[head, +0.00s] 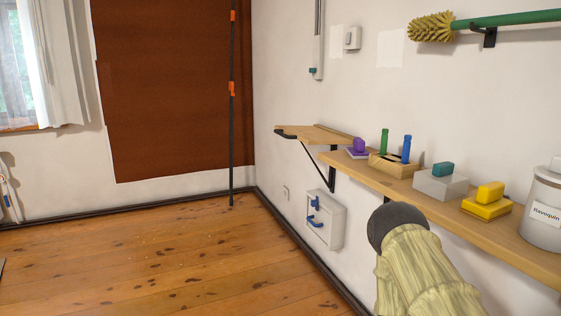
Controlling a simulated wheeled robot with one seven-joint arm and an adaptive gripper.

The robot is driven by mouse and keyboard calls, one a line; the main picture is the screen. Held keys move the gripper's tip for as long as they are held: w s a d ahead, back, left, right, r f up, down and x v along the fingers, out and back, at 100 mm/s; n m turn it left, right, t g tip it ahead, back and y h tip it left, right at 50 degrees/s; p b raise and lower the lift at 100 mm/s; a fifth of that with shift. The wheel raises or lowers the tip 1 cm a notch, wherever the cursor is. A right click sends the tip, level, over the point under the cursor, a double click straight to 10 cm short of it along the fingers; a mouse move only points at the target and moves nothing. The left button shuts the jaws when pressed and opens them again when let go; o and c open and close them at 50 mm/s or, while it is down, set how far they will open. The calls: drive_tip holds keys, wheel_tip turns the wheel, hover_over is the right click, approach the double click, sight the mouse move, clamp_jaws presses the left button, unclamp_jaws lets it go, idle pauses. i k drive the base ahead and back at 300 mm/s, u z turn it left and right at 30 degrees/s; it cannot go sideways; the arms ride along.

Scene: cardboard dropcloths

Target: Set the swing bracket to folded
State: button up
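A black bracket (318,166) stands out from the wall under a wooden board (308,133), at the far end of the long shelf. Its diagonal strut runs from the board's outer part down to an upright on the wall. The board is level and juts out into the room, so the bracket looks swung out. My arm, in a pale yellow-green ribbed cover with a dark rounded end, rises at the lower right, in front of the shelf and nearer to me than the bracket. My gripper's fingers do not show.
The long shelf (455,211) holds a purple piece (359,146), green and blue pegs, a grey block (440,183), a yellow block (486,205) and a white canister (545,210). A wall box (325,220) with blue handles sits below.

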sight(328, 183)
drive_tip(key=u, duration=0.6)
drive_tip(key=i, duration=0.95)
drive_tip(key=z, duration=0.05)
